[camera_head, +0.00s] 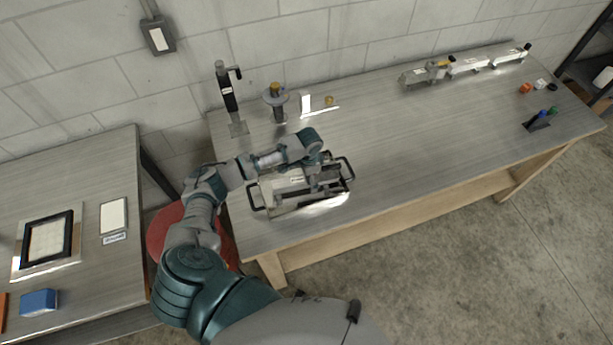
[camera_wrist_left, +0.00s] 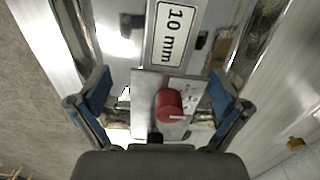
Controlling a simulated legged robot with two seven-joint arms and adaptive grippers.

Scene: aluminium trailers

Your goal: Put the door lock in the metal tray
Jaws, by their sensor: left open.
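The metal tray (camera_head: 318,204) stands near the front left of the long workbench, with black handles at its ends. My left gripper (camera_head: 324,180) is low over its right half, pointing down. In the left wrist view the gripper (camera_wrist_left: 160,90) is open, its two blue-padded fingers spread apart. Between them is a metal plate with a red round knob, which looks like the door lock (camera_wrist_left: 170,104); gaps show between it and both fingers. A "10 mm" label (camera_wrist_left: 174,33) shows on the surface beyond it. In the head view the gripper mostly hides the lock. My right gripper is not in view.
The long workbench (camera_head: 410,150) has free room right of the tray. A black upright tool (camera_head: 228,90) and a round-topped stand (camera_head: 276,100) are behind it. Metal fixtures (camera_head: 465,66) line the back right. A second table (camera_head: 75,180) is at left.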

